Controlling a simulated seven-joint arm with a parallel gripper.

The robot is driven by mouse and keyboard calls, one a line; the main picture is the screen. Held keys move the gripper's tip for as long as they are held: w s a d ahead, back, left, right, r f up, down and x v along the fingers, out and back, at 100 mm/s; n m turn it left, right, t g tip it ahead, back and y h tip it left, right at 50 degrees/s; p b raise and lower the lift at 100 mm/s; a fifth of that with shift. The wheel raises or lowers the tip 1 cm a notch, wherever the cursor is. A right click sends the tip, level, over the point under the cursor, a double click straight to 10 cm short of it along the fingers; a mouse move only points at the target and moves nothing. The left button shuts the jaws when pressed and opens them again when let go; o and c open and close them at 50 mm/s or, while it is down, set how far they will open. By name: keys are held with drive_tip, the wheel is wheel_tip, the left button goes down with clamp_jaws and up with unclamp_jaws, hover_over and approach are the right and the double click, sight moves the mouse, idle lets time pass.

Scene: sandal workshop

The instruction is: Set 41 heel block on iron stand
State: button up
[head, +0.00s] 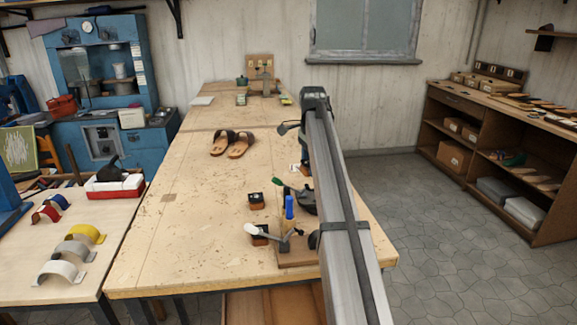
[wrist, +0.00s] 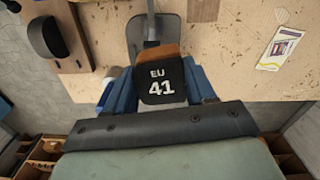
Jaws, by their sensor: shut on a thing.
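The 41 heel block (wrist: 161,86) is black with a brown upper edge and white "EU 41" lettering. In the wrist view it sits between the blue fingers of my gripper (wrist: 160,92), which is shut on it. A grey metal plate (wrist: 150,28), apparently part of the iron stand, lies just beyond the block, and their outlines overlap. I cannot tell whether they touch. In the head view a dark iron piece (head: 304,201) shows beside my arm, likely the stand. My arm hides most of the gripper and block there.
Two small dark blocks (head: 257,201) (head: 260,232) stand on the wooden bench (head: 190,230) left of my arm. Brown sandals (head: 232,144) lie farther back. The bench's left front is clear.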

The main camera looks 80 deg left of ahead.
drive_tip(key=shift+w+d+f+m, duration=0.3)
drive_tip(key=shift+w+f, duration=0.2)
drive_tip(key=shift+f, duration=0.7)
drive_tip(key=shift+w+d+f+m, duration=0.2)
drive_tip(key=shift+w+f+m, duration=0.25)
drive_tip(key=shift+f, duration=0.75)
drive_tip(key=shift+w+d+f+m, duration=0.25)
drive_tip(key=shift+w+f, duration=0.35)
drive_tip(key=shift+f, duration=0.6)
drive_tip(key=shift+f, duration=0.15)
drive_tip(key=o, duration=1.4)
drive_tip(key=shift+r, duration=3.5)
